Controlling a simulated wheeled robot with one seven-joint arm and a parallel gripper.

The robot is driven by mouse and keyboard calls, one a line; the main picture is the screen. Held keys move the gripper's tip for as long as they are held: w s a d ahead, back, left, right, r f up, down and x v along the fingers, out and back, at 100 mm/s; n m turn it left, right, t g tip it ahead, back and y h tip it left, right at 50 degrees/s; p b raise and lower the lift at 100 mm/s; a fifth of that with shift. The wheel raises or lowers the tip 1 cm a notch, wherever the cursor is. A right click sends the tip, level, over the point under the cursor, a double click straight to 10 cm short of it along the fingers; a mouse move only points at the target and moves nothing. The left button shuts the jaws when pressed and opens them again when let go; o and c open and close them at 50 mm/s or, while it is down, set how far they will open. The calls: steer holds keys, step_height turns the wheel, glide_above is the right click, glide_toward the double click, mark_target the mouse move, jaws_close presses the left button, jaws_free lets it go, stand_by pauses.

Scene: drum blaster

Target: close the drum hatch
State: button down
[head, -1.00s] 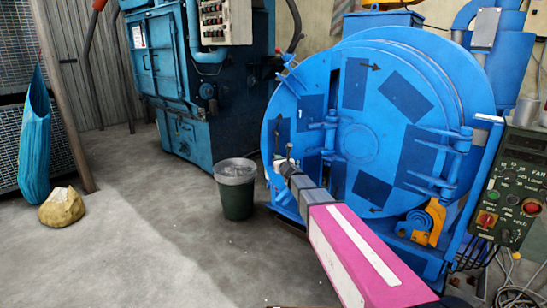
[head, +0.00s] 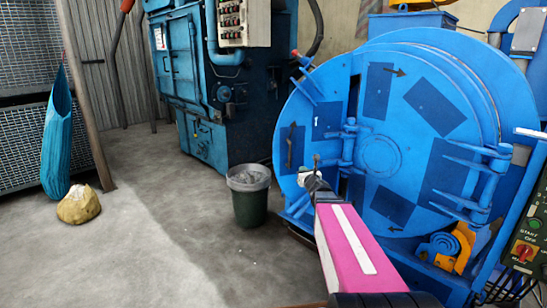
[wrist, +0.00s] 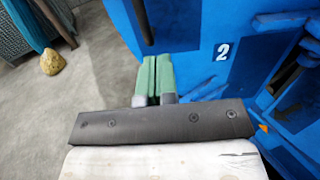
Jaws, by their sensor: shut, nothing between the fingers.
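The drum hatch (head: 380,155) is a large blue round door with dark rectangular patches, facing me on the blue drum. A dark upright seam splits off its left section (head: 325,90), which carries a white number and a dark handle (head: 291,146). My gripper (head: 316,160) is in front of this left section, near its lower middle. In the wrist view its green fingers (wrist: 157,62) are together and empty, beside the blue panel (wrist: 195,30) with a white 2. I cannot tell whether they touch it, nor how far the hatch stands open.
A dark green bin (head: 250,205) stands on the floor left of the hatch. A control box (head: 527,240) is at the right edge. A blue-green machine (head: 205,85) stands behind. A stone-like lump (head: 78,205) lies at left. The grey floor in front is clear.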

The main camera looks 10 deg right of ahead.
steer(key=w+a, duration=0.2)
steer(key=w, duration=1.2)
steer(key=w+d, duration=0.3)
steer(key=w, duration=1.3)
steer(key=w+d+m+h, duration=0.1)
steer(key=w+d+h, duration=0.1)
steer(key=w+d, duration=0.9)
steer(key=shift+w, duration=0.35)
